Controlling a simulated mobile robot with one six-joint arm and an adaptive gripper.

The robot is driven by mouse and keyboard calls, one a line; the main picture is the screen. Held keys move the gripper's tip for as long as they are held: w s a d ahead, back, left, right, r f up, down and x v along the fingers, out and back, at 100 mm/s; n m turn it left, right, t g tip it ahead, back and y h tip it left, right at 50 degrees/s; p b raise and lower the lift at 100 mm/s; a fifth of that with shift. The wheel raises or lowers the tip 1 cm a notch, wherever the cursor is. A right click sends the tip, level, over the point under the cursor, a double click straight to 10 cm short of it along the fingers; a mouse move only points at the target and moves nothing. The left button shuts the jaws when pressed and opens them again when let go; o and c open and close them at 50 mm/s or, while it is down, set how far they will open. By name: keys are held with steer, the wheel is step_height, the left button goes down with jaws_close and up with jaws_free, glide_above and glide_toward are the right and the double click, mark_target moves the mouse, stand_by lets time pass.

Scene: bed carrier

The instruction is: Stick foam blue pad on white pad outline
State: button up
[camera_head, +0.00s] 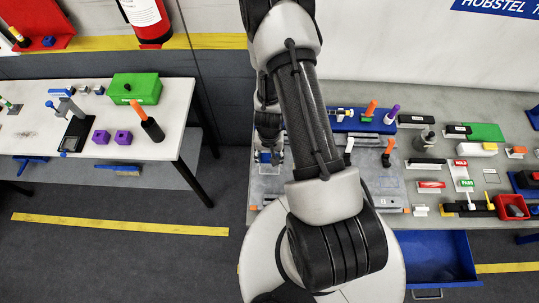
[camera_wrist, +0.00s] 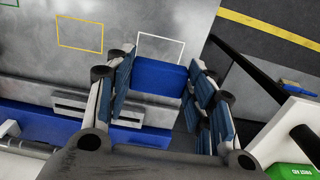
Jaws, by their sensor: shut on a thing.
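The blue foam pad (camera_wrist: 160,77) is a flat block held between the two fingers of my gripper (camera_wrist: 160,66) in the wrist view. The white pad outline (camera_wrist: 163,36) is a thin rectangle on the grey metal plate, just beyond the pad's far edge. The pad overlaps or hides the near part of the outline; whether it touches the plate I cannot tell. In the head view my gripper (camera_head: 270,158) points down over the left end of the right-hand bench, partly hidden by my arm.
A yellow outline (camera_wrist: 80,34) lies left of the white one. A blue-based fixture (camera_wrist: 50,126) stands beside the plate. The right-hand bench (camera_head: 465,100) holds several tools and coloured parts. An open blue drawer (camera_head: 430,258) juts out below. The left table (camera_head: 170,95) stands across a gap.

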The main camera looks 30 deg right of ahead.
mark_target(269, 162)
steer(key=shift+f+b, duration=2.15)
steer(key=shift+f, duration=0.1)
steer(key=shift+f, duration=0.15)
steer(key=shift+f+b, duration=1.05)
steer(key=shift+b, duration=0.15)
steer(key=shift+f, duration=0.2)
steer(key=shift+f+b, duration=0.35)
steer(key=shift+b, duration=0.2)
steer(key=o, duration=0.8)
